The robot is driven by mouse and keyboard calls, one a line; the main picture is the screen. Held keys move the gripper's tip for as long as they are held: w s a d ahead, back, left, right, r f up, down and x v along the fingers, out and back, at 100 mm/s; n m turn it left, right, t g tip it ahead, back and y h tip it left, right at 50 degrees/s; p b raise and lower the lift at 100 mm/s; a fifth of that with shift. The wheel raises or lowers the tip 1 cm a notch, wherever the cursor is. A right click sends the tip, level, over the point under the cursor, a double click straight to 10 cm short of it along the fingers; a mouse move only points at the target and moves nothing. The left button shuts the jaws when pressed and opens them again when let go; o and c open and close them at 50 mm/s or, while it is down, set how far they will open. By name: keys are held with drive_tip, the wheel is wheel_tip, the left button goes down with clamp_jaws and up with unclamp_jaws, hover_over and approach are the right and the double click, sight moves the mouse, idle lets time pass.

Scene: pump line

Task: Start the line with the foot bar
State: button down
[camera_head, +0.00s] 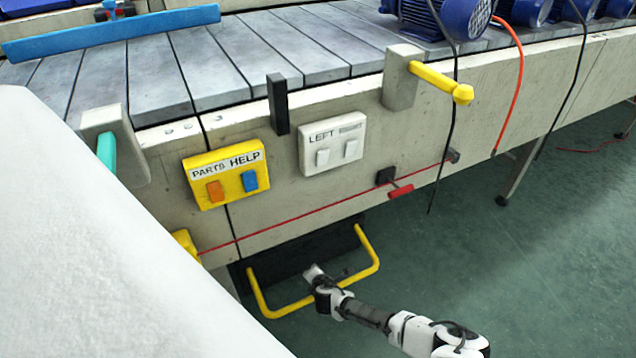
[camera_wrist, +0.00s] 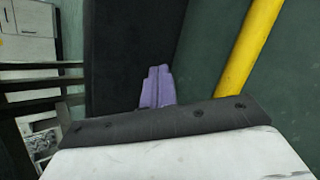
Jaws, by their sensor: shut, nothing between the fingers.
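The foot bar (camera_head: 285,311) is a yellow U-shaped bar low on the front of the line, below the conveyor, in front of a black panel. It seems to be the yellow tube (camera_wrist: 248,55) at the right of the wrist view. My gripper (camera_head: 313,271) is shut and empty. In the head view it overlaps the space inside the U, and my arm crosses in front of the bar's front stretch. In the wrist view the purple fingertips (camera_wrist: 157,88) are together in front of a dark surface, apart from the yellow tube. Whether my gripper or wrist touches the bar, I cannot tell.
Above are a red pull cord (camera_head: 300,217), a yellow PARTS/HELP box (camera_head: 228,188), a white switch box (camera_head: 333,145) and a yellow lever (camera_head: 433,80). Blue motors (camera_head: 445,17) stand on the conveyor.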

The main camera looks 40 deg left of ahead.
drive_tip(key=shift+a+f+b, duration=0.15)
drive_tip(key=shift+f+b, duration=0.25)
drive_tip(key=shift+f, duration=0.2)
idle(0.4)
drive_tip(key=shift+r, duration=0.1)
idle(0.5)
drive_tip(key=shift+s+d+r+p, duration=0.1)
drive_tip(key=shift+d+r+p, duration=0.1)
drive_tip(key=shift+r+p, duration=0.6)
drive_tip(key=shift+d+r+p, duration=0.15)
drive_tip(key=shift+r+p, duration=0.5)
drive_tip(key=shift+p, duration=0.35)
drive_tip(key=shift+s+d+r+p, duration=0.1)
drive_tip(key=shift+d+r+p, duration=0.1)
drive_tip(key=shift+r+p, duration=0.6)
drive_tip(key=shift+f, duration=0.15)
drive_tip(key=r+p, duration=0.2)
drive_tip(key=d+r+p, duration=0.1)
drive_tip(key=r+p, duration=0.2)
drive_tip(key=shift+s+p, duration=0.2)
drive_tip(key=shift+p, duration=0.15)
drive_tip(key=shift+f, duration=0.1)
